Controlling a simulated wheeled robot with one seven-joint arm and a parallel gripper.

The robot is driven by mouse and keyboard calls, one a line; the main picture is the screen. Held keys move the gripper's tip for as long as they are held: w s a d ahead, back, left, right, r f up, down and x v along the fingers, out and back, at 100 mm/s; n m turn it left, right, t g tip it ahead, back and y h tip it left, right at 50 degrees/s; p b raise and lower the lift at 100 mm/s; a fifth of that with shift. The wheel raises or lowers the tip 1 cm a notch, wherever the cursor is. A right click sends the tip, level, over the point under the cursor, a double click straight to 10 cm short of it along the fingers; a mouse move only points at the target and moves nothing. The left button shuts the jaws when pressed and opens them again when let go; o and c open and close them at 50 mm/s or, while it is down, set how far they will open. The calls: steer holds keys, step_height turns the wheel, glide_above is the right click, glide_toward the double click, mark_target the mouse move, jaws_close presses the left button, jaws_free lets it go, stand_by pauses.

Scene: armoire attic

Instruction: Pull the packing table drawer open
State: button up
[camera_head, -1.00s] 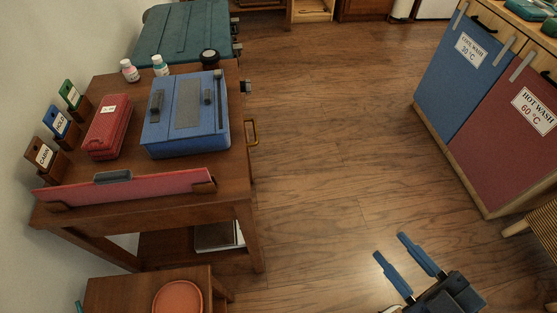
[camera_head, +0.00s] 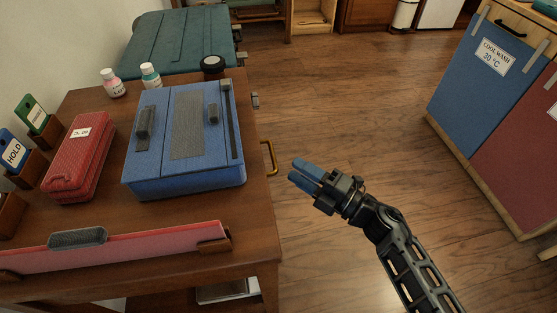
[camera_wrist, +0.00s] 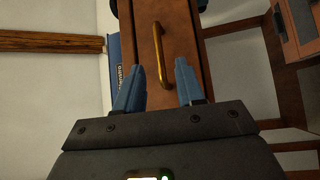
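The packing table (camera_head: 257,225) is a dark brown wooden table on the left in the head view. A brass bar handle (camera_head: 270,157) sticks out from its right side. In the wrist view the brass handle (camera_wrist: 159,54) stands on the brown drawer front (camera_wrist: 181,45), ahead of my fingers and between their lines. The drawer looks closed. My gripper (camera_head: 306,174) is just right of the handle in the head view, pointing at it with a small gap. In the wrist view my gripper (camera_wrist: 158,85) has its blue fingers apart with nothing between them.
On the tabletop are a blue box (camera_head: 187,140), a red case (camera_head: 78,157), a red board (camera_head: 125,250) in holders, two small bottles (camera_head: 113,82) and a dark round jar (camera_head: 212,67). Blue and red laundry cabinets (camera_head: 480,85) stand at right. The wooden floor between is open.

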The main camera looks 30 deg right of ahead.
steer(key=x, duration=0.6)
steer(key=shift+w+r, duration=0.15)
steer(key=shift+w, duration=0.05)
steer(key=shift+a, duration=0.1)
steer(key=shift+c, duration=0.3)
jaws_close()
